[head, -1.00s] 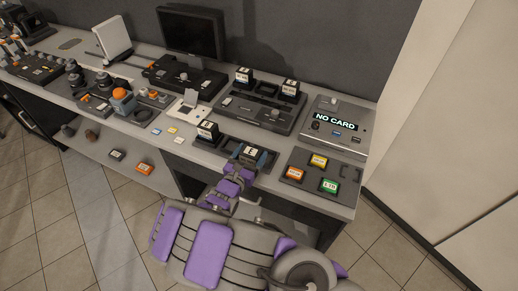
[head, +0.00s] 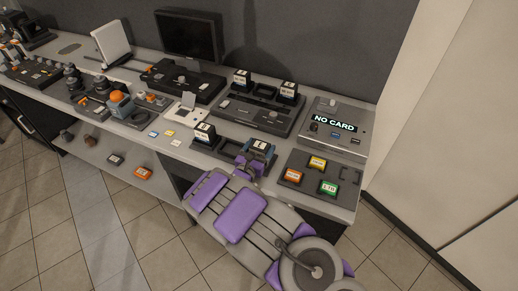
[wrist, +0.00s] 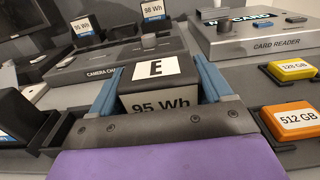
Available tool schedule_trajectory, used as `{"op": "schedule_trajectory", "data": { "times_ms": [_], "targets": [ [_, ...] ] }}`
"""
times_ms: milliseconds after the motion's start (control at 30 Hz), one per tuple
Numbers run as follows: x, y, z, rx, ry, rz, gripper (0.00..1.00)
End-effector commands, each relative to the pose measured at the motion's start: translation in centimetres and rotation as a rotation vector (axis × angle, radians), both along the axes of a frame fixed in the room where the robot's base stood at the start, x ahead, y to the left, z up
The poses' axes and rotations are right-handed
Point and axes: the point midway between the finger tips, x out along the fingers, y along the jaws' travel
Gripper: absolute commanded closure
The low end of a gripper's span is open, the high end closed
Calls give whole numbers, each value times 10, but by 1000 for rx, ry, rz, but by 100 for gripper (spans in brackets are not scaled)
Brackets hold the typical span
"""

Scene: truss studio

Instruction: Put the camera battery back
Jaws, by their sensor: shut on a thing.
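My gripper (head: 257,152) is shut on a dark battery (head: 260,146) with a white top label. In the wrist view the held battery (wrist: 158,88) reads "E" and "95 Wh", between blue fingers. It is upright over the dark front tray (head: 228,152); I cannot tell whether it touches the tray. The charger (head: 265,115), partly lettered "CAMERA CH" in the wrist view (wrist: 95,72), is behind it. Two batteries stand on the charger, a left one (head: 242,78) and a right one (head: 288,90). Another battery (head: 204,134) stands at the front tray's left end.
A card reader (head: 338,128) showing "NO CARD" is to the right. In front of it a tray holds orange (head: 293,176), yellow (head: 317,162) and green (head: 328,187) cards. A monitor (head: 188,36) stands behind. Other gear fills the table's left side.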

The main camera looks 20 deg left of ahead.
Motion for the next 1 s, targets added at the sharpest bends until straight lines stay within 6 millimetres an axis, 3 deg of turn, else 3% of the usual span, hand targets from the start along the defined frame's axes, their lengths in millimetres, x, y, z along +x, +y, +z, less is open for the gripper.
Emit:
{"op": "schedule_trajectory", "data": {
  "times_ms": [200,233,433,767,1000],
  "targets": [
    [0,2,-1,0,-3,0,84],
    [0,2,-1,-1,-3,-1,20],
    [0,3,-2,-1,-2,0,1],
    [0,2,1,-1,-1,0,0],
    [-39,7,2,-3,-2,5,0]
  ]
}}
